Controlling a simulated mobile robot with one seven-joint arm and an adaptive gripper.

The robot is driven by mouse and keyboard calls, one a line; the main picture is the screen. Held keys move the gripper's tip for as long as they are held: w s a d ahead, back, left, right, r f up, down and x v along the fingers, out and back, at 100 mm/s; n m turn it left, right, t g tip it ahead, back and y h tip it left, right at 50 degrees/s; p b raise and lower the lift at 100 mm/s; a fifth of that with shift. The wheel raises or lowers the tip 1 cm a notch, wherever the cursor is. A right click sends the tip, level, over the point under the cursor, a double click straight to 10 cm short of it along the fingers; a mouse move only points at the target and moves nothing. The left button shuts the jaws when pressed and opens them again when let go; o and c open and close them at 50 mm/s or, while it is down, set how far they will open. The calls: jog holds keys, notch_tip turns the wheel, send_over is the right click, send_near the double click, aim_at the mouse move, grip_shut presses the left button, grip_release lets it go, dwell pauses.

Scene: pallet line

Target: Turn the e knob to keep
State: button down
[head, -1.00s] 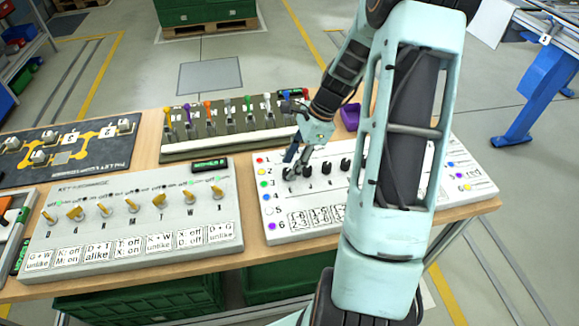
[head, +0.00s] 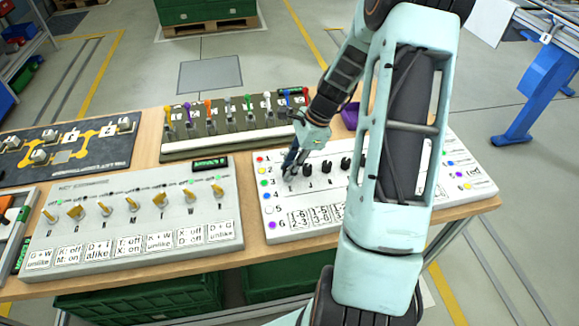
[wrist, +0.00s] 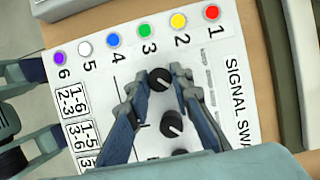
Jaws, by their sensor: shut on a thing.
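The white signal panel (head: 276,223) lies on the bench with a row of black knobs. In the wrist view, the end knob (wrist: 158,79), nearest the coloured dots, sits between the fingertips of my gripper (wrist: 158,83). The fingers are shut on its sides, and its white pointer mark shows. I cannot read the letter beside this knob. In the head view, my gripper (head: 291,164) reaches down to the left end of the row and largely hides that knob. A second knob (wrist: 172,125) stands free beside it, with a third partly hidden by my gripper body.
A panel with yellow keys (head: 135,253) lies left of the signal panel. A rack of coloured levers (head: 200,151) stands behind. A purple bin (head: 350,115) is near my forearm. A dark board with yellow tracks (head: 95,160) is far left.

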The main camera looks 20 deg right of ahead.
jog(key=n, duration=0.2)
jog(key=n+g, duration=0.1)
jog(key=n, duration=0.1)
jog(key=shift+w+g, duration=0.2)
jog(key=shift+g, duration=0.1)
jog(key=n, duration=0.2)
jog(key=n+g, duration=0.1)
jog(key=n, duration=0.2)
jog(key=shift+w+g+h, duration=0.15)
jog(key=shift+g+h, duration=0.15)
jog(key=shift+h, duration=0.1)
jog(key=n+g+h+b, duration=0.1)
jog(key=n, duration=0.3)
jog(key=shift+a+n, duration=0.15)
jog(key=shift+n, duration=0.15)
jog(key=shift+n+g+h, duration=0.5)
jog(key=shift+n+h, duration=0.3)
jog(key=shift+n, duration=1.3)
jog(key=shift+w+b, duration=0.1)
jog(key=shift+b, duration=0.2)
jog(key=c, duration=1.7)
grip_release()
jog(key=shift+a, duration=0.1)
